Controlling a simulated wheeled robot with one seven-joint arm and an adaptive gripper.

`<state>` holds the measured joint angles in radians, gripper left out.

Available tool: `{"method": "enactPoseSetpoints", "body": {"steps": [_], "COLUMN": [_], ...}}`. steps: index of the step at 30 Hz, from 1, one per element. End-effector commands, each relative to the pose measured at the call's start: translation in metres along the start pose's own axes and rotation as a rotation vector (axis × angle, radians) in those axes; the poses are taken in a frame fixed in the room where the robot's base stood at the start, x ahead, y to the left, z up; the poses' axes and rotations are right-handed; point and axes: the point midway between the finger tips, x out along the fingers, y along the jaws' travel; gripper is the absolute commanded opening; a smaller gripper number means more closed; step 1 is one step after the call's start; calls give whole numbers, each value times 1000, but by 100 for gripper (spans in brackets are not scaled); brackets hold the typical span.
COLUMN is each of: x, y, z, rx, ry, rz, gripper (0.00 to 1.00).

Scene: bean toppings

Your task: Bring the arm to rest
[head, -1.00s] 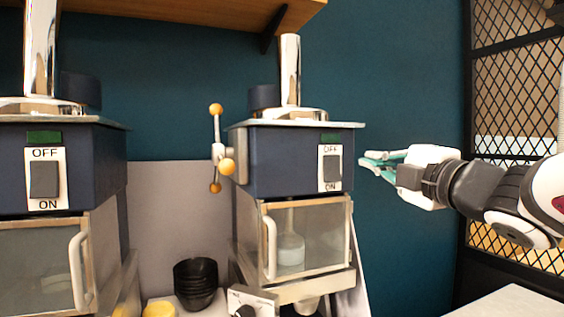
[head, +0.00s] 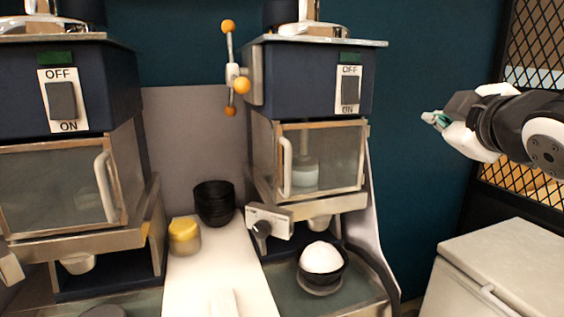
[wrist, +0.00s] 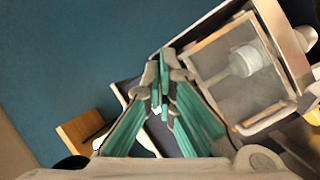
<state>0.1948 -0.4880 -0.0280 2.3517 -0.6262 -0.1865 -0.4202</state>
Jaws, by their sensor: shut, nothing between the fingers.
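My gripper (head: 436,120) hangs in the air at the right of the head view, to the right of the right-hand machine (head: 315,90) and apart from it. Its teal fingers are shut and hold nothing. In the wrist view the fingertips (wrist: 160,85) are close together, with the machine's clear-fronted chamber (wrist: 235,65) behind and to the right of them. My arm reaches in from the right edge of the head view.
A black bowl (head: 322,283) with a white mound stands under the right machine. Stacked black bowls (head: 214,202) and a yellow-lidded jar (head: 184,236) stand between the machines. A white chest (head: 500,265) is below my arm. A mesh panel (head: 545,50) stands behind it.

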Motion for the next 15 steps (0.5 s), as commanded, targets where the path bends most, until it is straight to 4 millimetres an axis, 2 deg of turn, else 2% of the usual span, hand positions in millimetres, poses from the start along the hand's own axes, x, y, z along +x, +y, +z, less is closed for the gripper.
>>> {"method": "enactPoseSetpoints", "body": {"steps": [3, 7, 12, 15], "x": [-24, -60, -118, -147], "y": [-34, -84, -152, -180], "z": [29, 54, 70, 72], "rx": [218, 451, 698, 791], "ry": [-170, -361, -594, -698], "rz": [-89, -210, -384, -467], "gripper": [0, 0, 0, 0]}}
